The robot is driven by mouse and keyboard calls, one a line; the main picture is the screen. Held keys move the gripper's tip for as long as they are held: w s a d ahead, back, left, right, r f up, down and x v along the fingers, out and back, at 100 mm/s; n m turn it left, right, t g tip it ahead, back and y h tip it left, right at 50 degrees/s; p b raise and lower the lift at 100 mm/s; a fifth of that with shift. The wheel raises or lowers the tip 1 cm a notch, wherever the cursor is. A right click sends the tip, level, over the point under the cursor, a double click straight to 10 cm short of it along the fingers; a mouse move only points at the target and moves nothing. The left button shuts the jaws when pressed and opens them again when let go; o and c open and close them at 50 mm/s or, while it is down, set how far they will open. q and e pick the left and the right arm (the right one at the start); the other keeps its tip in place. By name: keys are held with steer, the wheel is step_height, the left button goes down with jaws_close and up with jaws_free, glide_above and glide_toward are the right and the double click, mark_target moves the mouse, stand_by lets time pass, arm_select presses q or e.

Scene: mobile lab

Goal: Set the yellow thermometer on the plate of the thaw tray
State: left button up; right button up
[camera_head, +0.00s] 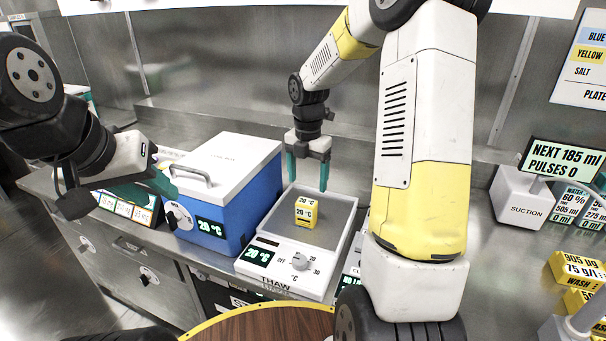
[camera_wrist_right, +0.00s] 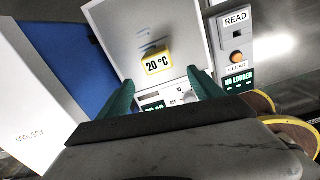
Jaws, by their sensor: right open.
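The yellow thermometer (camera_head: 305,212), a small block reading 20 °C, stands on the grey plate of the thaw tray (camera_head: 326,210). The thermometer also shows in the right wrist view (camera_wrist_right: 158,62), on the plate (camera_wrist_right: 130,28) beyond my fingertips. My right gripper (camera_head: 308,172) is above the back part of the plate, pointing down with its green fingers apart and empty. It is clear of the thermometer; its fingers show in the right wrist view (camera_wrist_right: 160,84). My left gripper (camera_head: 150,188) is at the left, partly hidden behind its own wrist, and its jaw opening cannot be made out.
A blue box with a white lid and handle (camera_head: 222,163) stands left of the thaw tray. A white suction unit (camera_head: 520,197) and yellow blocks (camera_head: 578,264) are at the right. A logger with an orange button (camera_wrist_right: 236,58) stands beside the tray. A round wooden top (camera_head: 260,325) is in front.

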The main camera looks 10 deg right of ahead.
steer(key=s+a+r+m+t+y, duration=0.1)
steer(key=s+r+m+t, duration=0.2)
steer(key=s+r+m, duration=0.5)
steer(key=s+a+r+m+t+y, duration=0.1)
steer(key=s+r+m+t, duration=0.2)
steer(key=s+r+m, duration=0.5)
steer(key=s+m, duration=0.7)
steer(key=m, duration=0.4)
